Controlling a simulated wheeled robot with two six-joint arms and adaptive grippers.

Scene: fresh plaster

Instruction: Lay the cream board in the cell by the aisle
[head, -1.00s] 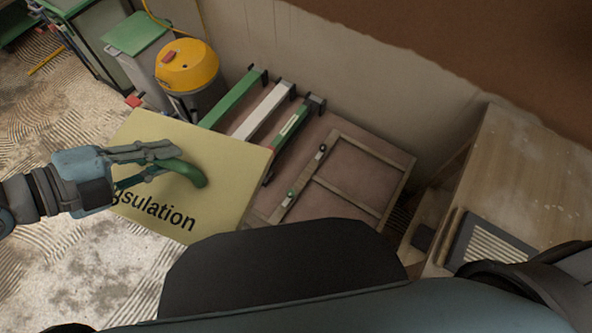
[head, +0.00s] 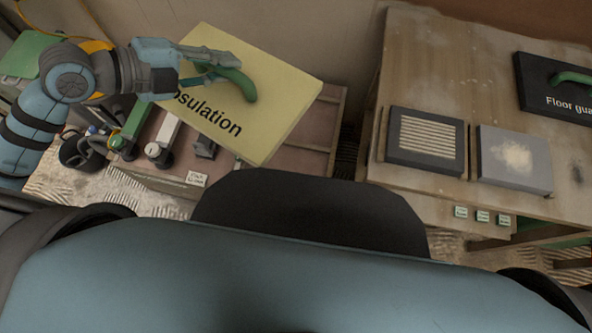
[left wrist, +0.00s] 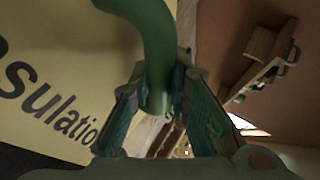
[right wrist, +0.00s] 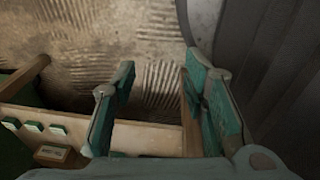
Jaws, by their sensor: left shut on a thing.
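The cream board (head: 285,95), lettered "…sulation" with a green handle (head: 238,84), is held up in the head view. My left gripper (head: 212,70) is shut on that handle, which also shows between its fingers in the left wrist view (left wrist: 155,60). The board hangs over a brown table (head: 150,178) with wooden frame strips (head: 325,100); it covers most of the framed cells, so I cannot tell which cell is which. My right gripper (right wrist: 158,85) shows only in the right wrist view, open and empty above a wooden edge.
Green (head: 132,125) and white (head: 164,132) bars stand at the brown table's left. A wooden bench (head: 440,65) on the right bears a dark ribbed pad (head: 427,140), a grey pad with pale powder (head: 515,160) and a black "Floor gua…" board (head: 545,85). A gap separates the tables.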

